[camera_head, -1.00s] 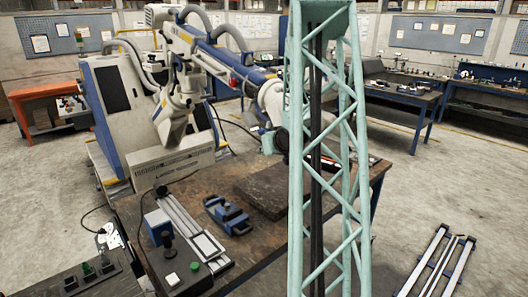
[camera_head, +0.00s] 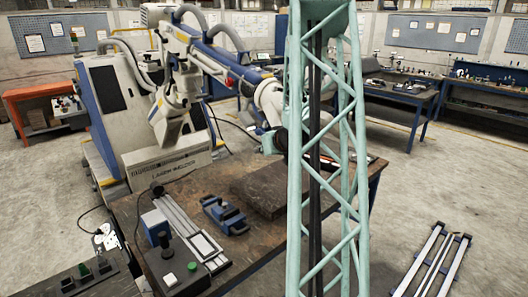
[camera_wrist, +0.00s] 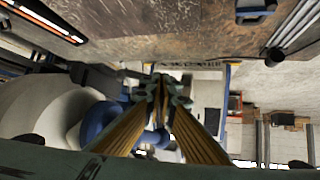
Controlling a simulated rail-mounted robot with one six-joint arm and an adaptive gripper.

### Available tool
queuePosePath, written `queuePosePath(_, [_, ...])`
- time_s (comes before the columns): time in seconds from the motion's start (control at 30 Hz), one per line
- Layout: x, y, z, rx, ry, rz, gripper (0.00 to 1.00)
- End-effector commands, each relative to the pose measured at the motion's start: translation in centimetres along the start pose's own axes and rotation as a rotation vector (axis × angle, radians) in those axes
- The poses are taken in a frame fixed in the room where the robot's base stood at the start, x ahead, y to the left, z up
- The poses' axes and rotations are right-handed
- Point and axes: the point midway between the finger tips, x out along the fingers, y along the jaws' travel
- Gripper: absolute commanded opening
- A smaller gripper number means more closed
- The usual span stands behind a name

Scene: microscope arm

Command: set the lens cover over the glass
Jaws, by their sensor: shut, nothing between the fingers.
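My gripper (camera_wrist: 162,84) points into the middle of the wrist view, its dark greenish fingertips shut together and empty. A large pale rounded part with a blue ring (camera_wrist: 98,128) fills the left of that view; I cannot tell how far it is from the fingers. In the head view a white and blue arm (camera_head: 238,70) reaches over the workbench from the left. Its end, with a dark part, is partly hidden behind the pale green lattice. I cannot make out the lens cover or the glass in either view.
The brown workbench (camera_head: 262,235) carries a dark flat block (camera_head: 262,190), a blue clamp-like tool (camera_head: 223,214), a slide rail (camera_head: 195,228) and a control box (camera_head: 180,276). A welder cabinet (camera_head: 110,108) stands behind it. Open floor lies to the right, with metal rails (camera_head: 440,262) on it.

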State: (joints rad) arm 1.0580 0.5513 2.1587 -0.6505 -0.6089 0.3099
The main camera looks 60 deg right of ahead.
Motion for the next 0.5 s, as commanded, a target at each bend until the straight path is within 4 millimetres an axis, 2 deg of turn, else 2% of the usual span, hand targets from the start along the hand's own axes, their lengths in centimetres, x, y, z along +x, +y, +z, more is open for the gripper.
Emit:
queuePosePath(0.27, [-1.6, -0.5, -0.2, -0.002, 0.000, -0.003, 0.00])
queuePosePath(0.5, [-4.1, -1.3, -0.4, -0.005, 0.000, -0.007, 0.00])
